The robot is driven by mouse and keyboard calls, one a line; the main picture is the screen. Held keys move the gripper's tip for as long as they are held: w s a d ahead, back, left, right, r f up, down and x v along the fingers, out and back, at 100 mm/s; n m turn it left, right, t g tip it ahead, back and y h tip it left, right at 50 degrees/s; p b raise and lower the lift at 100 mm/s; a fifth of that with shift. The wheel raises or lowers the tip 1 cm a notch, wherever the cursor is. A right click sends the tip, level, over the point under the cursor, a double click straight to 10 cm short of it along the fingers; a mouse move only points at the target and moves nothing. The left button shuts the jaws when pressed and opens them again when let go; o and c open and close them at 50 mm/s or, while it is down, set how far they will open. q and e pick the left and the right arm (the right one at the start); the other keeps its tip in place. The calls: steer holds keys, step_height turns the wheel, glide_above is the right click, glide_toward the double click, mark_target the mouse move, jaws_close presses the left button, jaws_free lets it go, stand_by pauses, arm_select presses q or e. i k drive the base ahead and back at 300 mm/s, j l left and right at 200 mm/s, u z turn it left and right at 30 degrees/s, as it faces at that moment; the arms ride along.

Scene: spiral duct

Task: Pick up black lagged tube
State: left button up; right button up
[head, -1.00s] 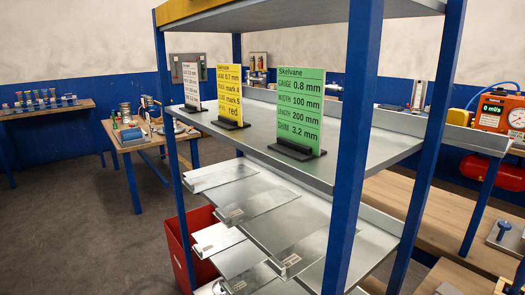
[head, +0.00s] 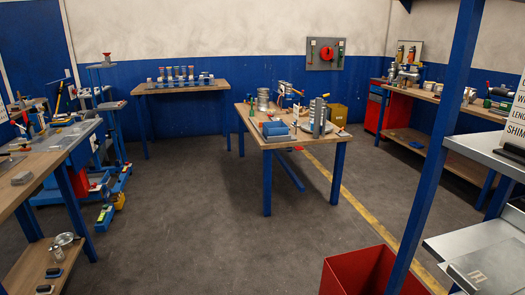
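I cannot pick out a black lagged tube with certainty in the head view. Small dark items (head: 500,91) lie on the right-hand wooden bench (head: 425,97), too small to tell what they are. The middle wooden table (head: 262,137) carries grey cylinders, a blue bin (head: 275,128) and an upright grey metal piece (head: 319,116). Neither of my grippers shows in the head view.
A blue-framed shelf (head: 437,150) stands close on the right, with a red bin (head: 358,272) at its foot. A cluttered bench (head: 50,145) and blue stands (head: 105,130) are at left. A back table (head: 180,88) holds a rack.

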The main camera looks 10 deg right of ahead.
mark_target(501, 92)
steer(key=i+u, duration=0.15)
steer(key=i, duration=2.05)
steer(key=i+z, duration=0.3)
steer(key=i, duration=0.2)
steer(key=i+z, duration=0.25)
steer(key=i, duration=0.2)
steer(key=i+j+z, duration=0.15)
steer(key=i+z, duration=0.15)
steer(key=i, duration=0.2)
steer(key=i+j+z, duration=0.25)
steer(key=i, duration=0.2)
steer(key=i+l+z, duration=0.25)
steer(key=z, duration=0.2)
steer(key=i+l+z, duration=0.1)
steer(key=i+z, duration=0.8)
steer(key=i+j+z, duration=0.2)
steer(key=i+z, duration=0.4)
steer(key=i, duration=0.45)
steer(key=i+z, duration=0.2)
steer(key=i, duration=0.5)
steer(key=i+j+z, duration=0.2)
steer(key=i, duration=0.45)
steer(key=i+l+u, duration=0.3)
steer(key=i+u, duration=0.15)
steer(key=i, duration=0.2)
steer(key=i+l+u, duration=0.4)
steer(key=i+l, duration=0.15)
